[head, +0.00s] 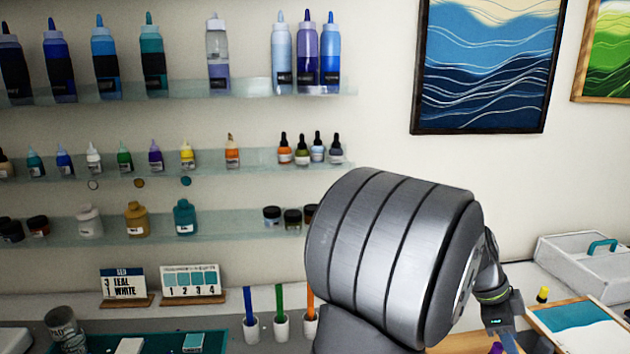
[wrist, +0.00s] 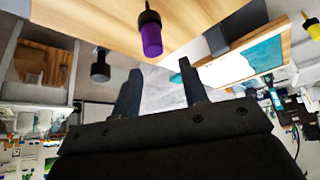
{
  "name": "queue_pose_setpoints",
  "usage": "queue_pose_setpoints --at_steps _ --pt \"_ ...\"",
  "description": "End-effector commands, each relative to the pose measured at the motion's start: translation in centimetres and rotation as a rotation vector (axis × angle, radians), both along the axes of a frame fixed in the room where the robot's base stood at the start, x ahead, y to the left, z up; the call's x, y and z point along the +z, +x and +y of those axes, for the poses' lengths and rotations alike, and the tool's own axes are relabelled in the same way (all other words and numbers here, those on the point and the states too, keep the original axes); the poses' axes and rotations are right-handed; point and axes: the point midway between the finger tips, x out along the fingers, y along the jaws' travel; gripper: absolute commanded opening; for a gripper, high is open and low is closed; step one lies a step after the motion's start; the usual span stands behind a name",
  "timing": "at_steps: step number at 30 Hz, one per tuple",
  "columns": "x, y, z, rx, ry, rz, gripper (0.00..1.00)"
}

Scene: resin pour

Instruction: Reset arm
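My gripper (wrist: 160,82) is open in the wrist view, its two dark fingers apart with nothing held between them. In the head view, part of my gripper (head: 506,338) shows at the lower right, cut off by the bottom edge. My large grey arm link fills the lower middle of the head view and hides what is behind it. A purple bottle with a black cap (wrist: 151,36) is beyond the fingers in the wrist view, apart from them. A wood-edged panel with teal and white paint (head: 580,318) lies right of my gripper; it also shows in the wrist view (wrist: 245,66).
A yellow-capped bottle (head: 542,295) stands near the panel. A white box with a teal handle (head: 580,265) is behind it. White cups with coloured sticks (head: 282,327) stand left of my arm. Glass shelves with bottles (head: 180,90) line the wall. A dark bottle (wrist: 101,68) shows in the wrist view.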

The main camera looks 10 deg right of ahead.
Motion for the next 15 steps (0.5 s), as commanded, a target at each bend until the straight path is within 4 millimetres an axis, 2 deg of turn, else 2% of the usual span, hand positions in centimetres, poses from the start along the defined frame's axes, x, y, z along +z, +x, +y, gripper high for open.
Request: queue_pose_setpoints --at_steps 1,15 --pt "0.6 -1.2 -0.1 -0.007 -0.002 -0.001 0.4" --pt "5.4 -9.4 -0.6 -0.007 -0.002 -0.001 0.4"
